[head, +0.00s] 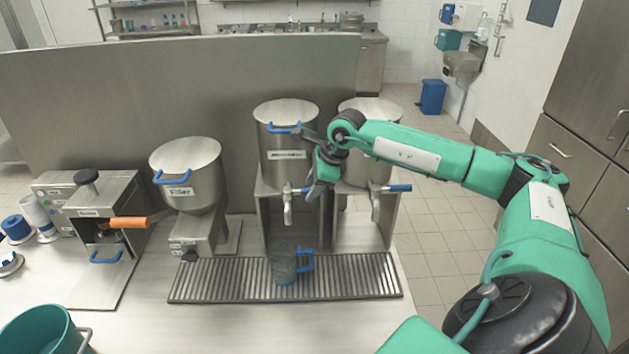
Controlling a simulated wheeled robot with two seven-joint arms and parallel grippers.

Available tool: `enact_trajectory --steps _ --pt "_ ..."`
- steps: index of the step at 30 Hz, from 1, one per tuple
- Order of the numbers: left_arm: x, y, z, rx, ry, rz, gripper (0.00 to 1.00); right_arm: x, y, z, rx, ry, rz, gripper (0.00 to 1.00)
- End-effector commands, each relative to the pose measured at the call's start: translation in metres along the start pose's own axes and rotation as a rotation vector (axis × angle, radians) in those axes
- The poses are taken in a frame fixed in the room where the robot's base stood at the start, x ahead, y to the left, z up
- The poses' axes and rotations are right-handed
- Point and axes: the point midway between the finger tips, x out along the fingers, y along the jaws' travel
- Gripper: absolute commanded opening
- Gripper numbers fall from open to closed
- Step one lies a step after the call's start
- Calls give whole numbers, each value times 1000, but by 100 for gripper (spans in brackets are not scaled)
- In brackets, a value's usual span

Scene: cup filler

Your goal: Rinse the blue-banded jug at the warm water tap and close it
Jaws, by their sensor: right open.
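A translucent jug (284,269) with a blue handle (306,260) on its right stands upright on the drip grate. It is below the tap (288,206) of the middle steel tank (287,130). I cannot make out a band on the jug or whether water is running. The tank's label is too small to read surely. A bit of the tap's blue lever (303,190) shows beside my right gripper (316,190). That gripper is open, points down and is at the lever; I cannot tell whether it touches. My left gripper is not in view.
The drip grate (200,283) spans the counter's middle. A second tank's tap (376,206) with a blue lever (398,188) is just right of my gripper. A filler hopper (187,165), an orange-handled machine (110,200) and a teal jug (40,330) stand left.

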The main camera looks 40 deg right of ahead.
Motion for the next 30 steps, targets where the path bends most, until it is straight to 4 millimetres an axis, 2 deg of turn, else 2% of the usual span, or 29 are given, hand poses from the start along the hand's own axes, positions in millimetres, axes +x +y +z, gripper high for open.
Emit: enact_trajectory --steps 2,6,8,9,17,24,30 --pt "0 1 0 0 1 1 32 0 0 0 0 0 0 41" --pt "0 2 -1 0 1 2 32 0 0 0 0 0 0 14" --pt "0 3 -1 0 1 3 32 0 0 0 0 0 0 2" --pt "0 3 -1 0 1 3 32 0 0 0 0 0 0 0" --pt "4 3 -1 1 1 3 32 1 3 0 25 7 -11 0" --pt "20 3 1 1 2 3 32 0 14 3 180 39 -77 0" --pt "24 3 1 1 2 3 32 -2 19 6 266 56 -112 0"
